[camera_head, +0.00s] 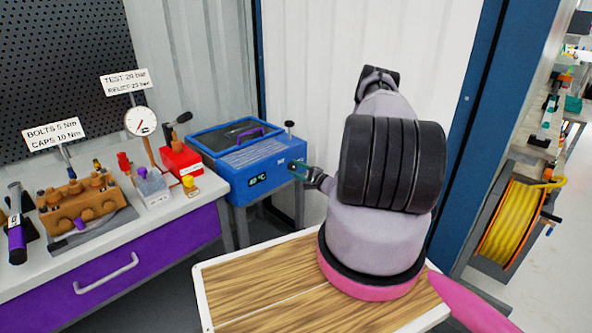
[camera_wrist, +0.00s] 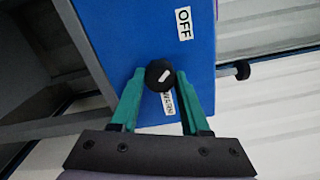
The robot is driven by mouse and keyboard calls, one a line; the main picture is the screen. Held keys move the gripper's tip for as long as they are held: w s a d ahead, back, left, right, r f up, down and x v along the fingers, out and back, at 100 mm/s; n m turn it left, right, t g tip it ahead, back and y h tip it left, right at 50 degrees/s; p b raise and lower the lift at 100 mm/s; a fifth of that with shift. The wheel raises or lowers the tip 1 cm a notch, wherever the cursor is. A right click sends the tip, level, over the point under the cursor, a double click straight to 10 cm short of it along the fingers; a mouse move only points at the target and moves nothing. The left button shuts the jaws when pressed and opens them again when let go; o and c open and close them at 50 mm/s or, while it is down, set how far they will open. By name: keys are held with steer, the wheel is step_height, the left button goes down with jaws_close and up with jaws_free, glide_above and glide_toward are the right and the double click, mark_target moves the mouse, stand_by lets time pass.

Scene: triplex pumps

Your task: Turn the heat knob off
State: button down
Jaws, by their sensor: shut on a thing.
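The heat knob (camera_wrist: 158,76) is a round black knob with a short white mark, on the side of a blue heated box (camera_head: 262,171). In the wrist view an OFF label (camera_wrist: 184,24) sits above the knob and a second label (camera_wrist: 168,102), partly hidden, sits below it. The white mark lies slanted and lines up with neither label. My gripper (camera_wrist: 160,80) has its two green fingers on either side of the knob, shut on it.
The box has a lid with a purple handle (camera_head: 249,133), a small display (camera_head: 259,181) and a black-topped rod (camera_head: 289,126). A purple-drawer bench (camera_head: 120,270) with a gauge (camera_head: 140,121) and parts stands left. A wood-topped surface (camera_head: 270,285) lies in front.

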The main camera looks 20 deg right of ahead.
steer(key=shift+s+d+f+n, duration=0.1)
steer(key=shift+f+n, duration=0.05)
steer(key=shift+n, duration=0.35)
steer(key=shift+c, duration=1.9)
jaws_free()
steer(key=v, duration=1)
steer(key=shift+s, duration=0.35)
steer(key=shift+d, duration=0.1)
